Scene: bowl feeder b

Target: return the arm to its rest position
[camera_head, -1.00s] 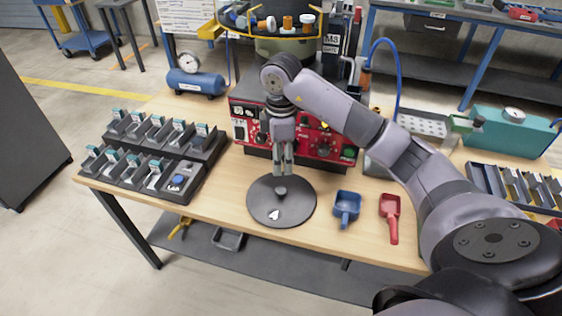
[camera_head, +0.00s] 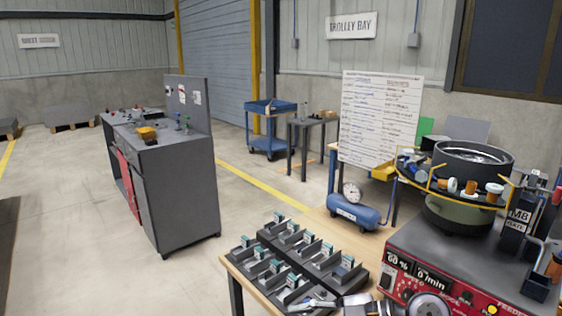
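My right arm shows only at the bottom edge of the head view, where a round grey joint is visible in front of the red feeder control box (camera_head: 430,262). My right gripper (camera_head: 312,304) appears as a small silver-grey piece at the front of the black tray rack (camera_head: 335,283). It is mostly cut off by the frame edge, so I cannot tell whether its fingers are open or shut. The rest of the arm is out of view. My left gripper is not in view.
The bowl feeder (camera_head: 460,205) stands on the right, with a blue air tank (camera_head: 354,213) beside it on the wooden bench. A grey console cabinet (camera_head: 170,170) stands at left. A blue trolley (camera_head: 270,127) is behind. Open floor lies between cabinet and bench.

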